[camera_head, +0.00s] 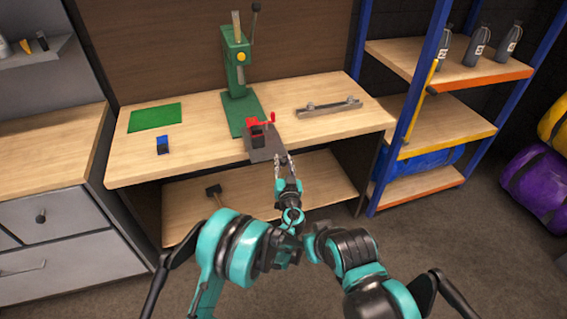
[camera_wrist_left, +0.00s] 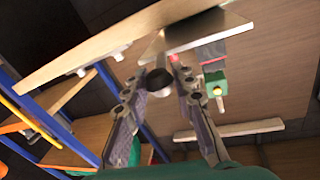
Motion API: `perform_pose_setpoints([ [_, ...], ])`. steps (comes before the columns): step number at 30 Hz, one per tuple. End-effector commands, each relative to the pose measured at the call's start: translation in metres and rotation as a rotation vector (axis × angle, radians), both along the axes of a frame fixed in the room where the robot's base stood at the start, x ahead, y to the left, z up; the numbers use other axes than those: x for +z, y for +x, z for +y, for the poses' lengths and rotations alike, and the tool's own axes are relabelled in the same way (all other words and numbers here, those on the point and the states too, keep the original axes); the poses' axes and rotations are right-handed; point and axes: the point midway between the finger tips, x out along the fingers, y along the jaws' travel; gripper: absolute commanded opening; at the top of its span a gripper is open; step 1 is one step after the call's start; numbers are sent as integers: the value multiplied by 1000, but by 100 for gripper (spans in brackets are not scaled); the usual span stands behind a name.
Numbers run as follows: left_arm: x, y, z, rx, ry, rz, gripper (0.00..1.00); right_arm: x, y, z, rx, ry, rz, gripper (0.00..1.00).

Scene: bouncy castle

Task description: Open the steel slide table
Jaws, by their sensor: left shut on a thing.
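The steel slide table (camera_head: 262,155) is a grey plate at the front of the workbench, with a red clamp (camera_head: 254,124) on it. It lies in front of the green press (camera_head: 236,70). In the left wrist view the steel plate (camera_wrist_left: 205,32) shows close above the fingers. A dark round knob (camera_wrist_left: 158,78) at the plate's edge sits between them. My left gripper (camera_head: 281,160) is at the plate's front end. It is shut on the knob, also in the left wrist view (camera_wrist_left: 157,84). My right arm shows at lower right; its gripper is not visible.
The wooden workbench (camera_head: 190,111) also carries a green mat (camera_head: 155,117), a small blue block (camera_head: 162,145) and a metal rail (camera_head: 328,107). A blue-posted rack (camera_head: 411,95) stands to the right.

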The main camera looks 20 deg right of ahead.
Motion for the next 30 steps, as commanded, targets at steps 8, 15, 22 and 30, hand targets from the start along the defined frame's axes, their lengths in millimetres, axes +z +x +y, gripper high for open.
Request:
perform_pose_setpoints([
  [8, 0, 0, 0, 0, 1, 0, 47, 0, 0, 0, 0, 0, 0, 0],
  [15, 0, -2, 0, 0, 0, 0, 47, 0, 0, 0, 0, 0, 0, 0],
  [22, 0, -35, 5, -2, 1, 0, 47, 0, 0, 0, 0, 0, 0, 0],
  [30, 0, -92, 15, -2, 1, 0, 47, 0, 0, 0, 0, 0, 0, 0],
])
